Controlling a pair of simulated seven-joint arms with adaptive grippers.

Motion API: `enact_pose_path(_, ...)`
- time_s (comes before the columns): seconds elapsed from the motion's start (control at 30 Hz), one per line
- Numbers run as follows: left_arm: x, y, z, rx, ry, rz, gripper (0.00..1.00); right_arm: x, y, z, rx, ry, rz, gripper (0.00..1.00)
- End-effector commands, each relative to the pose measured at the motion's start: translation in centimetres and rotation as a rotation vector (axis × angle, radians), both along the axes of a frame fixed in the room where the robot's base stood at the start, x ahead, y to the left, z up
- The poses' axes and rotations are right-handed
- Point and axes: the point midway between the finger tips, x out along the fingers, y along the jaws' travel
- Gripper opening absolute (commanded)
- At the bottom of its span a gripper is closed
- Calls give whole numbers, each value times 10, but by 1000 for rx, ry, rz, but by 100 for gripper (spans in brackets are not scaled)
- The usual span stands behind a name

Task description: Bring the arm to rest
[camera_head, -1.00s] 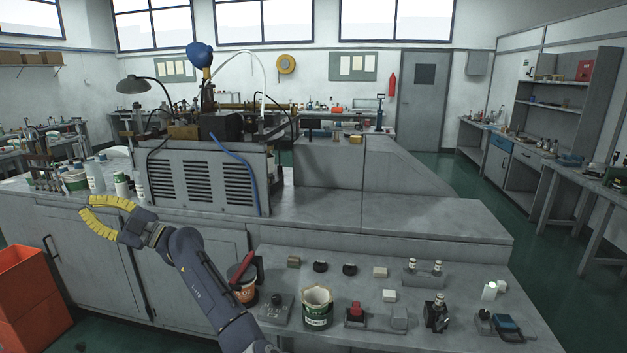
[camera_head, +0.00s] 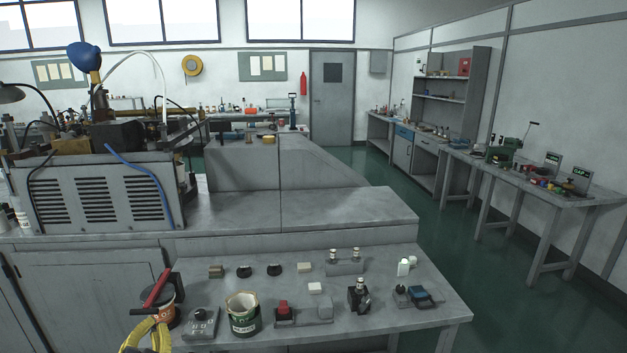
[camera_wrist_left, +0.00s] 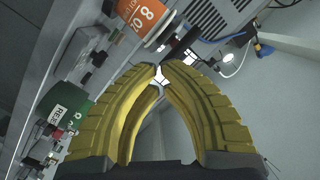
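My left gripper (camera_head: 150,335) shows as yellow curved fingers at the bottom left of the head view, cut off by the lower edge. It is in front of an orange-labelled tin (camera_head: 166,316) with a red-handled tool in it. In the left wrist view, the fingers (camera_wrist_left: 161,68) arch together and their tips meet, with nothing seen between them. The orange tin (camera_wrist_left: 143,18) is above and beyond the tips there; I cannot tell if they touch. My right gripper is not in view.
A green-labelled reject tin (camera_head: 243,314) stands right of the orange tin on the low bench (camera_head: 405,335), among small blocks and fixtures. A grey vented machine (camera_head: 100,195) stands on the higher bench at left. Green floor is clear at right.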

Motion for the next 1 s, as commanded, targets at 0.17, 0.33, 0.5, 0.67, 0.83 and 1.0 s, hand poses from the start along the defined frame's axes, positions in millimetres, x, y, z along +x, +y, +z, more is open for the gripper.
enact_pose_path(0.17,-69,-44,-80,13,298,-22,0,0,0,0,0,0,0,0)
enact_pose_path(0.33,-135,-69,-127,28,512,-14,0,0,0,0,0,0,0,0)
enact_pose_path(0.5,-182,-82,-149,41,644,-2,0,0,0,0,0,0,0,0)
enact_pose_path(0.67,-219,-89,-161,54,739,12,0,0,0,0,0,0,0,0)
enact_pose_path(0.83,-256,-95,-170,69,826,27,0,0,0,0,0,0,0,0)
enact_pose_path(1.0,-262,-101,-194,60,870,20,0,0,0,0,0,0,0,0)
